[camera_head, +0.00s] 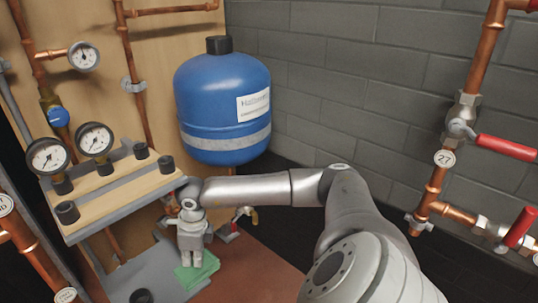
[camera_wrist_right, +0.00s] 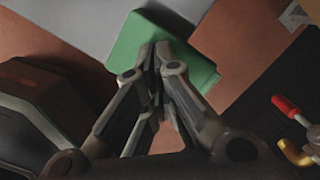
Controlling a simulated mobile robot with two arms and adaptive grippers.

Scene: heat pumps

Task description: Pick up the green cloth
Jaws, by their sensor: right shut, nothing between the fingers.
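The green cloth (camera_head: 197,271) lies flat in the head view, low and left of centre, across the edge of a grey plate and the reddish-brown surface. It also shows in the right wrist view (camera_wrist_right: 130,48), spread in front of the fingertips. My right gripper (camera_head: 190,262) points down at the cloth with its fingers together and nothing held between them. In the right wrist view the closed fingertips (camera_wrist_right: 157,47) overlap the cloth's middle. I cannot tell whether they touch it. The fingers and arm hide part of the cloth. My left gripper is not in view.
A blue tank (camera_head: 222,105) hangs behind my right arm. A wooden shelf with gauges (camera_head: 120,190) stands at the left, close to the gripper. Copper pipes with red valve handles (camera_head: 506,147) are at the right. The reddish-brown surface (camera_head: 255,265) right of the cloth is clear.

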